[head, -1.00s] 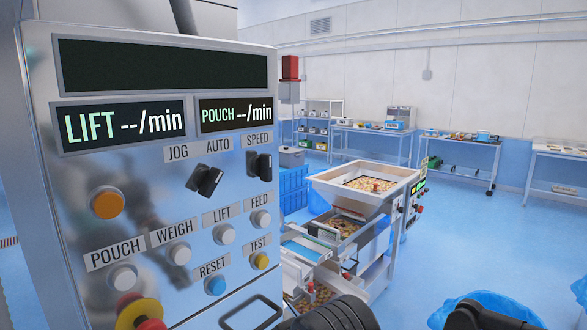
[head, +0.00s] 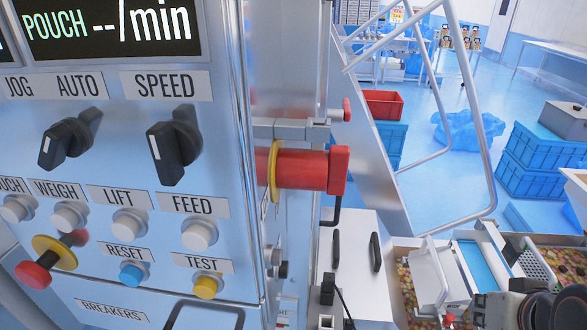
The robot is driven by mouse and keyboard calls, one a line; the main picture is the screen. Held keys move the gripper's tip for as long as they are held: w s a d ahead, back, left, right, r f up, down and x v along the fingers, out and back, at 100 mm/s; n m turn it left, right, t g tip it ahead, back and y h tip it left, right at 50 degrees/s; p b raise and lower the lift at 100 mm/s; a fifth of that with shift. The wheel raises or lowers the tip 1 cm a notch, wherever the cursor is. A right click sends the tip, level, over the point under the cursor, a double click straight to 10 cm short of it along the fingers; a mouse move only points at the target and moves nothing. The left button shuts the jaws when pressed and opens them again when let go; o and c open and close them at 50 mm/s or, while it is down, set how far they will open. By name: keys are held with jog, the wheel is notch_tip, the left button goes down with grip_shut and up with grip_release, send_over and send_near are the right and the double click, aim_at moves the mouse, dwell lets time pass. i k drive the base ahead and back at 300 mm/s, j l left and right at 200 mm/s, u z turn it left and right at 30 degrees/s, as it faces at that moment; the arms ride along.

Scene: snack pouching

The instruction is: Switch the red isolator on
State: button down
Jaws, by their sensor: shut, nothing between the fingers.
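The red isolator (head: 303,169) sticks out to the right from the side of the steel control cabinet, on a yellow backing plate (head: 273,170). Its red handle (head: 339,171) at the outer end is seen edge-on and looks upright; I cannot read any on or off mark. The control cabinet (head: 110,285) fills the left side, and its display reads POUCH --/min. My gripper's fingers are not in the picture. Only dark parts that look like my arm show at the lower right corner, well apart from the isolator.
A smaller red knob (head: 347,110) sits just above the isolator. A slanted clear guard with a metal tube frame (head: 480,130) stands right of it. A white cover with black handles (head: 350,240) is below. Blue crates (head: 540,160) stand on the floor behind. Open floor lies beyond the guard.

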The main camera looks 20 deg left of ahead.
aim_at(317, 169)
jog(key=l+u, duration=0.1)
jog(key=u, duration=0.35)
jog(key=l+u, duration=0.1)
jog(key=u, duration=0.35)
jog(key=l+u, duration=0.1)
jog(key=u, duration=0.35)
jog(key=i+l, duration=0.05)
